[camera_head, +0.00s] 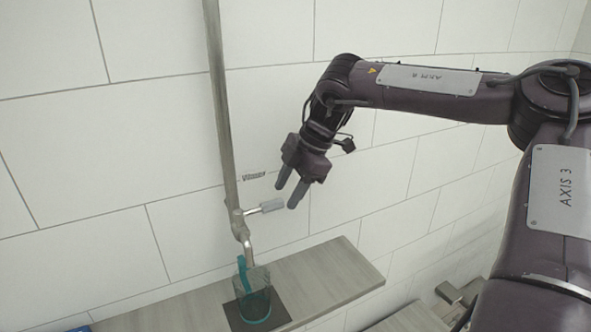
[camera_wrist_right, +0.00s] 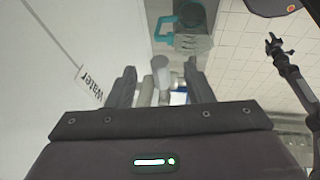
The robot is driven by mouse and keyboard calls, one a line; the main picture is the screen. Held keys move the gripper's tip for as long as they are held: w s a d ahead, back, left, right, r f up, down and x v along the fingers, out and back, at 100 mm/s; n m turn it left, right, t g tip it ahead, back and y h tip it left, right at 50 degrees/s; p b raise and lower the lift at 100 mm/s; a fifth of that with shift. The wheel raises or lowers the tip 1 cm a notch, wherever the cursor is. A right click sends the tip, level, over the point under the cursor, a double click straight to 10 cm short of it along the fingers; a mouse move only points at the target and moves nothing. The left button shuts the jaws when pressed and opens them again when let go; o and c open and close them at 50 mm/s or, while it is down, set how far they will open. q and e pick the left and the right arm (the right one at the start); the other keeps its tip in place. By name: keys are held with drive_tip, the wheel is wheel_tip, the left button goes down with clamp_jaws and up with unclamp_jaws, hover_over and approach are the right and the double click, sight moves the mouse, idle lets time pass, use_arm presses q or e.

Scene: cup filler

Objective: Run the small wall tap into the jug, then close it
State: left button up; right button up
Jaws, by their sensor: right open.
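The wall tap (camera_head: 240,225) sits at the foot of a vertical metal pipe, its grey lever (camera_head: 266,206) pointing right. My right gripper (camera_head: 288,194) is open just above the lever's outer end. In the right wrist view the lever (camera_wrist_right: 162,74) shows between the open fingers; I cannot tell whether they touch it. The clear jug (camera_head: 257,297) with a teal handle stands upright below the spout; it also shows in the wrist view (camera_wrist_right: 193,42). No stream is visible; its water level is unclear. My left gripper (camera_wrist_right: 273,44) appears small in the wrist view, its jaws unclear.
The jug stands on a dark mat (camera_head: 280,312) on a grey shelf (camera_head: 335,270) against the white tiled wall. A "Water" label (camera_head: 254,176) is on the wall above the lever. A teal-blue thing (camera_head: 80,329) shows at the lower left edge. The shelf right of the jug is clear.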

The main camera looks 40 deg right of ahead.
drive_tip(key=shift+w+a+f, duration=0.3)
drive_tip(key=shift+a+f, duration=0.2)
drive_tip(key=shift+f, duration=0.4)
drive_tip(key=shift+d, duration=0.1)
clamp_jaws()
drive_tip(key=shift+s+a+m+t+h+b, duration=0.35)
drive_tip(key=shift+s+m+b, duration=0.3)
drive_tip(key=shift+m, duration=0.25)
drive_tip(key=shift+s+a+m+t+h+b, duration=0.3)
drive_tip(key=shift+s+m+b, duration=0.2)
drive_tip(key=shift+s+m, duration=0.3)
drive_tip(key=shift+a, duration=0.1)
